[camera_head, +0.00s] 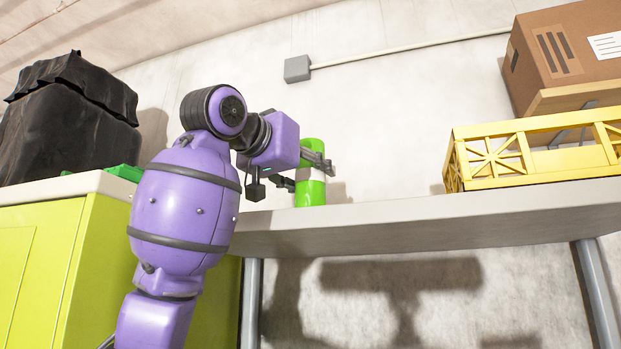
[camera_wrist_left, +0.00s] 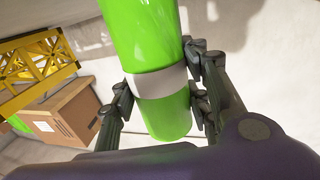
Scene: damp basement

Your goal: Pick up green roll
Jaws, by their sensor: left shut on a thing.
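The green roll (camera_head: 311,190) is a bright green upright cylinder with a pale band, seen at the left part of the grey shelf in the head view. It also shows large in the left wrist view (camera_wrist_left: 142,35). My left gripper (camera_head: 308,172) reaches it from the left and is shut on it. In the left wrist view my left gripper's fingers (camera_wrist_left: 162,90) lie on both sides of the roll around the pale band. Whether the roll's bottom touches the shelf is hard to tell, as the shelf is seen from below its top. My right gripper is not in view.
The grey shelf (camera_head: 430,213) has a yellow lattice crate (camera_head: 495,158) at right. A cardboard box (camera_head: 565,55) sits above and behind it. A black covered heap (camera_head: 70,125) stands on the lime cabinet (camera_head: 50,260) at left. The shelf's middle looks clear.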

